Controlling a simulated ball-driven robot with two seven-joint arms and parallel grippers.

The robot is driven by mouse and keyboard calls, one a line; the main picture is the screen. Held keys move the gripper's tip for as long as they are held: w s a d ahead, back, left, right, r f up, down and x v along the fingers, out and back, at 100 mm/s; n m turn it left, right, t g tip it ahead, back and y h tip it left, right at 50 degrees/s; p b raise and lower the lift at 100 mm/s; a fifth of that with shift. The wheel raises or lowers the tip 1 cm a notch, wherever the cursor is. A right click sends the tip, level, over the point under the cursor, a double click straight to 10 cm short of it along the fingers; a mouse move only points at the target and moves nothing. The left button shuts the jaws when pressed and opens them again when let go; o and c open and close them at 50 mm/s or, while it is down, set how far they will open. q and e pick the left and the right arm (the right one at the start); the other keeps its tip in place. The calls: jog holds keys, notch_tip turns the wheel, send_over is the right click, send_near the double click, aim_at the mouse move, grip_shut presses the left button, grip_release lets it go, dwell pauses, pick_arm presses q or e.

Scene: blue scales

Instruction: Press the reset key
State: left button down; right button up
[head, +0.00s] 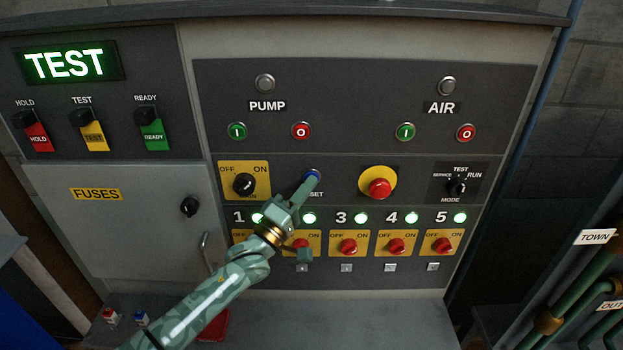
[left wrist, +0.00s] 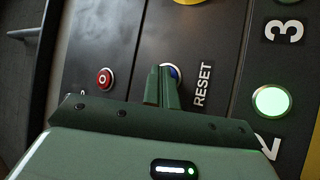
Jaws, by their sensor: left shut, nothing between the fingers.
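The reset key is a small round blue button (head: 314,173) on the dark middle panel, above a label partly hidden by my gripper. In the left wrist view the blue button (left wrist: 174,71) shows just behind the fingertips, beside the word RESET. My left gripper (head: 308,182) is shut and empty, with its fingertips at the button and covering part of it. In the left wrist view the closed fingers (left wrist: 162,84) point at the button; I cannot tell whether they touch it or whether it is pushed in. My right gripper is not in view.
A red emergency button (head: 380,189) on a yellow plate is to the right. An OFF/ON rotary switch (head: 244,184) is close on the left. A row of red switches (head: 348,246) with green lamps lies below. The TEST sign (head: 65,64) glows green.

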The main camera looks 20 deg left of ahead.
pick_arm(q)
jog(key=shift+s+d+p, duration=0.2)
jog(key=shift+s+p, duration=0.4)
jog(key=shift+s, duration=0.15)
jog(key=s+p, duration=0.1)
jog(key=s, duration=0.1)
jog(key=s+d+p, duration=0.1)
jog(key=s+p, duration=0.1)
jog(key=shift+s+d, duration=0.2)
jog(key=shift+s, duration=0.2)
dwell(0.4)
